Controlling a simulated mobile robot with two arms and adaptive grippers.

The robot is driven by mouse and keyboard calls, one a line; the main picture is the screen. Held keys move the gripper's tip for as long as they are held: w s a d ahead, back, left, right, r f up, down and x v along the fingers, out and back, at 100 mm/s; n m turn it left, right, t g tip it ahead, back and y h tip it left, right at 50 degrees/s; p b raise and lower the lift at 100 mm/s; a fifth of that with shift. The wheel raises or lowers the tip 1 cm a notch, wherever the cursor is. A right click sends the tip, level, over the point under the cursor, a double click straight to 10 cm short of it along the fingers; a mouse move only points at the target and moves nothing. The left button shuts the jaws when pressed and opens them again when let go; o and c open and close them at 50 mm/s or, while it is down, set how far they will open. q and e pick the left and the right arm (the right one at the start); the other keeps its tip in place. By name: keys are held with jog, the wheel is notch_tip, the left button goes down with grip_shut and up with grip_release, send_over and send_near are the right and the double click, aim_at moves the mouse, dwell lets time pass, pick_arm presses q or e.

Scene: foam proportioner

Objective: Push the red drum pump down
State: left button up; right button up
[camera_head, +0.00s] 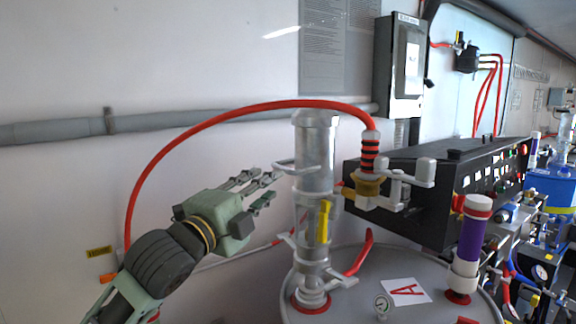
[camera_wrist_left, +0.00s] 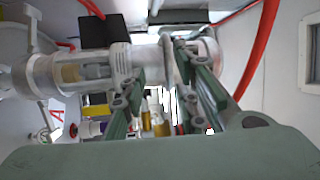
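The drum pump (camera_head: 314,160) is an upright grey, partly clear cylinder with a yellow strip, standing on a grey drum lid (camera_head: 345,290). A red hose (camera_head: 230,108) arcs to a black-and-red ribbed fitting at its right. My left gripper (camera_head: 268,190) is open just left of the pump's upper part, near a thin side handle (camera_head: 284,164). In the left wrist view, the pump (camera_wrist_left: 95,70) lies sideways across the picture beyond the spread fingers of my left gripper (camera_wrist_left: 160,72). I cannot tell whether a finger touches it. My right gripper is not in view.
A white card marked A (camera_head: 405,291), a small gauge (camera_head: 382,304) and a purple-and-white cylinder (camera_head: 470,242) are on the lid. A black control panel (camera_head: 440,190) stands behind the pump. A grey pipe (camera_head: 60,130) runs along the wall.

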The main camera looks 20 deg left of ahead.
aim_at(283, 169)
pick_arm(q)
jog(key=p+x, duration=0.1)
jog(key=x, duration=0.4)
jog(key=r+p+x, duration=0.1)
jog(key=x, duration=0.1)
jog(key=shift+d+p, duration=0.15)
jog(key=shift+p, duration=0.15)
jog(key=shift+c, duration=0.4)
grip_shut()
